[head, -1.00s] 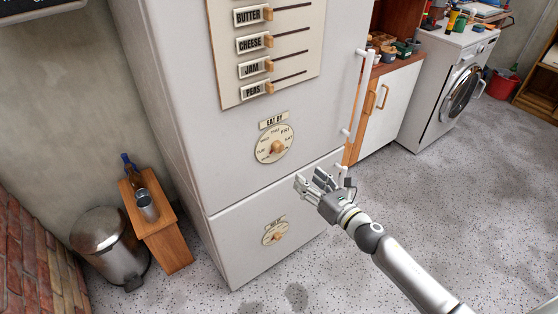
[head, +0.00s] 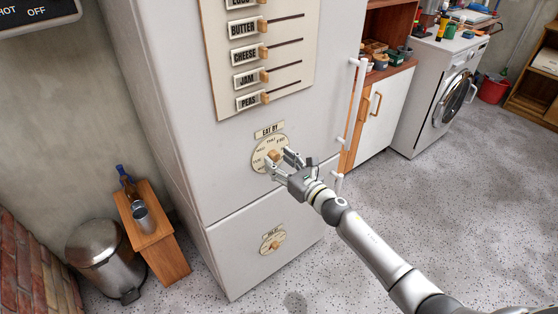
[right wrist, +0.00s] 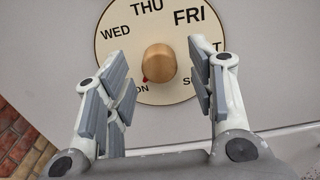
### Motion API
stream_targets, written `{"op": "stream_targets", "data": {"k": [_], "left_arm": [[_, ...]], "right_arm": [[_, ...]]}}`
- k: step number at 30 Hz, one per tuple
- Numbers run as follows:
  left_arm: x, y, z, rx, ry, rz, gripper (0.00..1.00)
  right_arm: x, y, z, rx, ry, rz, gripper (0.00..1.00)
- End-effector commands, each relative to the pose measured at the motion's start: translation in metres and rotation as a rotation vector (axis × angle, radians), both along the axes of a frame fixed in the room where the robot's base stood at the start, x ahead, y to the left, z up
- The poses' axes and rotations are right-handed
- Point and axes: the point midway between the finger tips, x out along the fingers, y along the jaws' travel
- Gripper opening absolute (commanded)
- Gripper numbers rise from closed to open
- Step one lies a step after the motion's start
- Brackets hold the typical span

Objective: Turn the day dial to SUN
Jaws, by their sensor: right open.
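The day dial (head: 258,162) is a round cream disc under an EAT BY label on the fridge's upper door. In the right wrist view the dial (right wrist: 122,52) shows WED, THU and FRI; the lower day names are partly hidden by my fingers. Its wooden knob (right wrist: 159,62) has a red mark at its lower left, near letters ending in ON. My right gripper (head: 279,159) is open in front of the dial. In the right wrist view its fingers (right wrist: 158,72) stand on either side of the knob, with visible gaps. My left gripper is out of view.
A second dial (head: 273,239) is on the lower door. Label sliders (head: 258,55) are on a board above. A vertical white door handle (head: 356,100) is to the right. A wooden stand (head: 165,255) and metal bin (head: 105,255) are at the left.

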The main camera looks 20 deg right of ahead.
Motion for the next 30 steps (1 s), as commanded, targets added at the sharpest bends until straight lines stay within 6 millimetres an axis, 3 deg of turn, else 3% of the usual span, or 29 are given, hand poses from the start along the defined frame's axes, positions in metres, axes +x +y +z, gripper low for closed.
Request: {"op": "stream_targets", "data": {"k": [12,23,30], "left_arm": [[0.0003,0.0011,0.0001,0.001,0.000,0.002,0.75],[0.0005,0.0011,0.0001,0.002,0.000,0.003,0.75],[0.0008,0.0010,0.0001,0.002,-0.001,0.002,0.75]], "right_arm": [[0.0069,0.0030,0.0000,0.000,0.000,0.001,0.51],[0.0067,0.0027,0.0000,0.000,0.000,0.001,0.06],[0.0066,0.0027,-0.0001,0.015,0.005,0.001,0.04]]}}
